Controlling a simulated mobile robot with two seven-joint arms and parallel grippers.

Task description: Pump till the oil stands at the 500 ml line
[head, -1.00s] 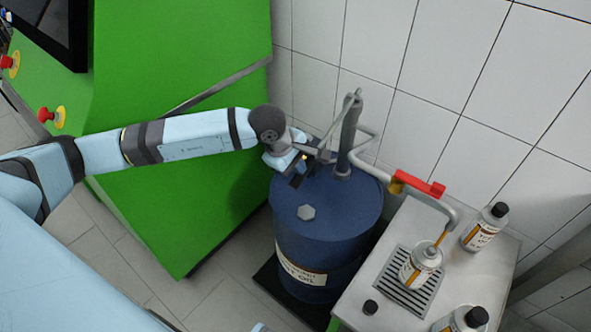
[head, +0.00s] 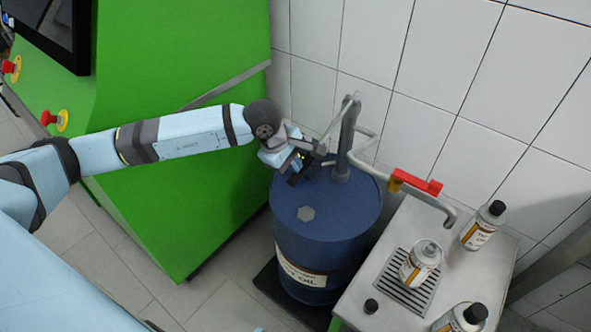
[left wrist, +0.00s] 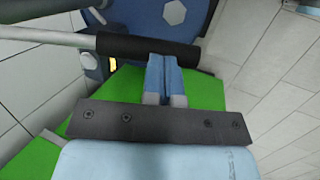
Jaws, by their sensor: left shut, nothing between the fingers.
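The blue oil drum (head: 325,215) carries a grey hand pump (head: 347,140) with a lever that ends in a black grip (left wrist: 148,50). My left gripper (head: 303,165) is at the lever's end; in the left wrist view its fingers (left wrist: 164,70) are shut and empty, close against the black grip. Whether they touch it I cannot tell. An open bottle (head: 420,262) stands on the grate under the spout (head: 449,217). No oil stream shows at the spout. The oil level and the 500 ml line are too small to read. My right gripper is not in view.
The metal bench (head: 352,300) holds a drain grate (head: 408,292), a loose black cap (head: 371,306) and two capped bottles (head: 482,225) (head: 462,320). A red valve handle (head: 422,187) sits on the pipe. A green cabinet (head: 185,190) stands left of the drum; a tiled wall is behind.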

